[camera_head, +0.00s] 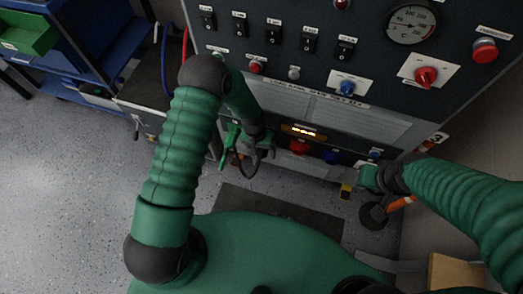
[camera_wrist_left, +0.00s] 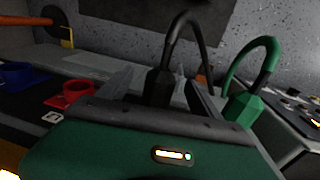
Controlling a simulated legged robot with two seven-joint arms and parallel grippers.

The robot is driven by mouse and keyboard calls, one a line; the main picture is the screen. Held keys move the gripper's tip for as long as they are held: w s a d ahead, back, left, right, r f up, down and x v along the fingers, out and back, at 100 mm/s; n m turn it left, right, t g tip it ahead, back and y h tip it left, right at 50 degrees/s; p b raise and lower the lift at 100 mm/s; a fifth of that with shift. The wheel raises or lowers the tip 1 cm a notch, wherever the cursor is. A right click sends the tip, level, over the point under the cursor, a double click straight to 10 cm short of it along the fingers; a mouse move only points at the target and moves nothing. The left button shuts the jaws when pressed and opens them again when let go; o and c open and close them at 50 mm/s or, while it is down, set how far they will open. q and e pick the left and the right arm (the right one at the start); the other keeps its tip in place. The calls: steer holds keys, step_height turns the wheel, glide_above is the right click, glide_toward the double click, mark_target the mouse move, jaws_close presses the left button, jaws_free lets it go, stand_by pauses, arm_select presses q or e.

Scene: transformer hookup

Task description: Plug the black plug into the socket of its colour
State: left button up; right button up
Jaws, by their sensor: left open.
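The black plug (camera_wrist_left: 158,88) with its looping black cable stands between the two fingers of my left gripper (camera_wrist_left: 160,92) in the left wrist view. The fingers are apart, with the plug in the gap; I cannot tell whether either touches it. In the head view my left gripper (camera_head: 246,158) is low in front of the panel, left of the red socket (camera_head: 299,147). A green plug (camera_wrist_left: 243,106) with a green cable stands right of the gripper in the wrist view. I cannot make out a black socket. My right gripper (camera_head: 369,179) is at the panel's lower right, its fingers unclear.
A blue socket (camera_head: 331,157) is right of the red one. The panel (camera_head: 300,85) above carries switches, knobs and a gauge (camera_head: 410,22). An orange bar (camera_head: 402,202) is by my right arm. Blue shelving (camera_head: 85,55) stands far left; the floor (camera_head: 70,200) at left is clear.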

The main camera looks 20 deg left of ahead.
arm_select(q)
steer(key=shift+a+r+p, duration=0.2)
steer(key=shift+r+p, duration=1.25)
steer(key=shift+r, duration=0.3)
steer(key=shift+a+r+p, duration=0.2)
steer(key=shift+r+p, duration=1.2)
steer(key=shift+r, duration=0.3)
step_height(320, 180, up, 16)
steer(key=a+r+p, duration=0.1)
steer(key=a+p, duration=0.1)
steer(key=p, duration=0.2)
steer(key=s+a+r+t+y, duration=0.2)
steer(key=s+a+r+t, duration=0.15)
steer(key=s+r, duration=0.85)
step_height(320, 180, up, 14)
steer(key=p, duration=1.4)
steer(key=shift+s+a+g, duration=0.25)
steer(key=shift+s+g, duration=0.1)
steer(key=shift+g, duration=0.1)
steer(key=shift+f, duration=0.1)
steer(key=shift+c, duration=0.2)
